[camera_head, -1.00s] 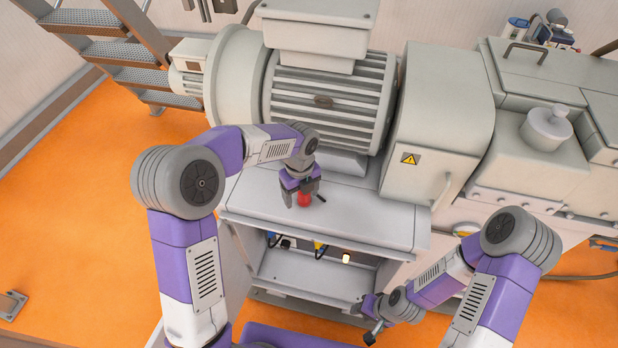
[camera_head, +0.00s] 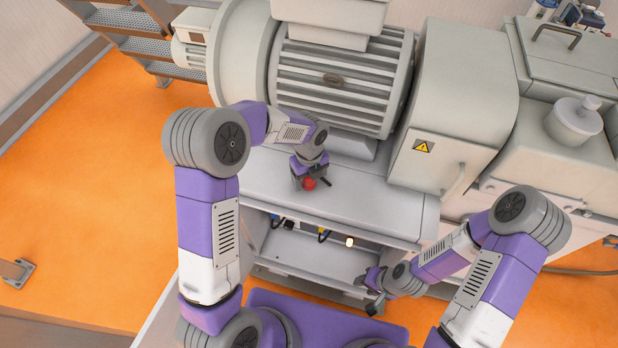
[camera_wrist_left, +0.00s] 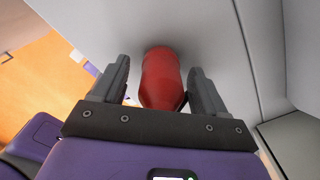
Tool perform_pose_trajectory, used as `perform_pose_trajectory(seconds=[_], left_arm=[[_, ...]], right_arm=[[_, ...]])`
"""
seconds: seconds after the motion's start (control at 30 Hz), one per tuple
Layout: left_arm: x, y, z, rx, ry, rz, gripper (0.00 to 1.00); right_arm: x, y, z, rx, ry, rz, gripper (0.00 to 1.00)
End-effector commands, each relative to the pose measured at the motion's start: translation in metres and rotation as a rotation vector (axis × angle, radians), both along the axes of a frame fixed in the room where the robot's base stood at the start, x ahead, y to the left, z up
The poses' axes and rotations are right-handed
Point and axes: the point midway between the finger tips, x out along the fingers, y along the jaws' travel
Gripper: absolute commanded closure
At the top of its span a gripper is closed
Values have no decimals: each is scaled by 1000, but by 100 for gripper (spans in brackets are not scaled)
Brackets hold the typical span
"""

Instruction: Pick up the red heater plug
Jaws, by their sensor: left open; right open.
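The red heater plug (camera_head: 309,184) is on the grey machine's ledge below the motor. In the left wrist view the red plug (camera_wrist_left: 162,80) stands between the two fingers of my left gripper (camera_wrist_left: 158,88). The right-hand finger is close to the plug and a gap shows at the left-hand finger. My left gripper (camera_head: 307,180) is open around the plug in the head view. My right gripper (camera_head: 372,296) is open and empty, low in front of the open shelf, away from the plug.
A short dark piece (camera_head: 326,182) lies right of the plug. The ledge (camera_head: 375,205) is otherwise mostly clear. The large ribbed motor (camera_head: 335,85) stands behind it. Below is an open shelf (camera_head: 315,258) with connectors and a lit lamp (camera_head: 349,241). Metal stairs (camera_head: 120,20) stand at back left.

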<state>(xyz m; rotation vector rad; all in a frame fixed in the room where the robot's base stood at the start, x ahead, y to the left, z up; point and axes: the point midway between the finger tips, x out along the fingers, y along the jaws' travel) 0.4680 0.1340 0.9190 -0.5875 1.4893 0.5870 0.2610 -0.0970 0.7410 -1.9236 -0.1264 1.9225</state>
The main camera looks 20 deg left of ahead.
Motion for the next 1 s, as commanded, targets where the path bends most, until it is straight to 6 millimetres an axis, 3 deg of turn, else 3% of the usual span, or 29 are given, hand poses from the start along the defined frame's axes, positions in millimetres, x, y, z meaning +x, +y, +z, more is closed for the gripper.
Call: perform_pose_trajectory(seconds=[0.17,0.53,0.83,1.0], left_arm=[[0,0,0,0,0,0,27],[0,0,0,0,0,0,82],[0,0,6,-1,-2,1,84],[1,0,33,-2,-6,2,84]], right_arm=[[0,0,0,0,0,0,57],[0,0,0,0,0,0,57],[0,0,1,0,0,0,57],[0,0,7,0,0,0,57]])
